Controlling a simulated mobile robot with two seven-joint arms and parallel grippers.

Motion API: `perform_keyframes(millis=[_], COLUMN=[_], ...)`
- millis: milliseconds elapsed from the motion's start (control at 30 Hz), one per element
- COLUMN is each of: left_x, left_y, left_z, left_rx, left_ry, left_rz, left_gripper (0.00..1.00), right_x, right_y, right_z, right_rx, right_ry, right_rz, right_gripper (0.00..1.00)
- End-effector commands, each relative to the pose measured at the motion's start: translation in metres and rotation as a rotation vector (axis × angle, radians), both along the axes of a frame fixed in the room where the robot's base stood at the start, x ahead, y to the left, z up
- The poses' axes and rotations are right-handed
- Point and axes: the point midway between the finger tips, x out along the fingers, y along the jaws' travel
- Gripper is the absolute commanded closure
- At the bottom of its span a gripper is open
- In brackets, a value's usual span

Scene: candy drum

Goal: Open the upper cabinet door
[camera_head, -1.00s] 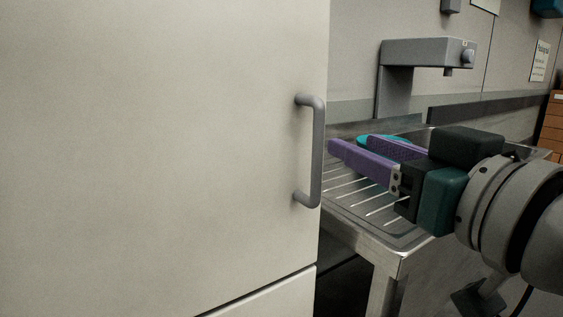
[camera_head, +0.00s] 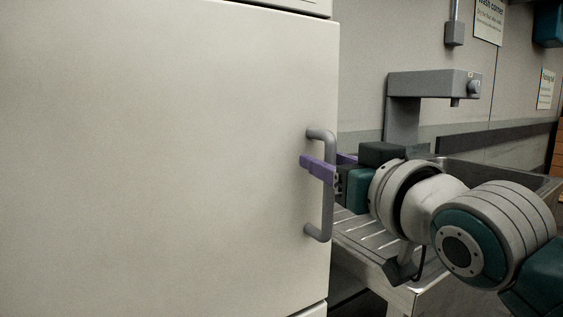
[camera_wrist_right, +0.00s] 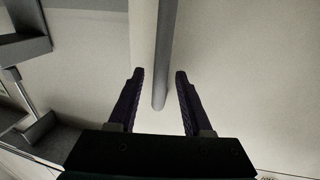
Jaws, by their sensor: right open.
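The upper cabinet door (camera_head: 160,150) is a large cream panel filling the left of the head view, and it looks shut. Its grey vertical bar handle (camera_head: 328,205) is at the door's right edge. My right gripper (camera_head: 325,160) is open at the upper half of the handle. One purple finger crosses in front of the bar, and the other is partly hidden behind it. In the right wrist view the grey handle (camera_wrist_right: 165,55) lies between the two open fingers (camera_wrist_right: 160,73); contact cannot be told. My left gripper is out of view.
A metal sink with a ribbed drainboard (camera_head: 365,235) stands right of the cabinet, under my right arm. A grey tap (camera_head: 430,82) rises behind it. Another cabinet front begins below the door, across a gap.

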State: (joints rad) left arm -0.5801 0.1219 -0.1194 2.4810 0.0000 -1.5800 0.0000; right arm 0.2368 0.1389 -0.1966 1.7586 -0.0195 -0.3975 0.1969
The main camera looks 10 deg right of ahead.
Motion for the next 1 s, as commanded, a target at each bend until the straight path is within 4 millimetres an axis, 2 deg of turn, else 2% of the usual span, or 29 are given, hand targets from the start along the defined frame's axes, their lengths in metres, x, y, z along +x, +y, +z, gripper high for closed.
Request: perform_keyframes(millis=[67,467,1000], left_x=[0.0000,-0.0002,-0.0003], left_y=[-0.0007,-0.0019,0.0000], left_z=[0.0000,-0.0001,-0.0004], left_rx=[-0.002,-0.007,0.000], left_ry=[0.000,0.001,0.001], left_rz=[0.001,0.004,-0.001], left_gripper=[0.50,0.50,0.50], right_x=[-0.0002,-0.0004,-0.0004], right_y=[0.0000,-0.0002,0.0000], right_z=[-0.0001,-0.0001,-0.0001], right_rx=[0.000,0.000,0.000], right_ry=[0.000,0.000,0.000], right_rz=[0.000,0.000,0.000], right_gripper=[0.55,1.00,1.00])
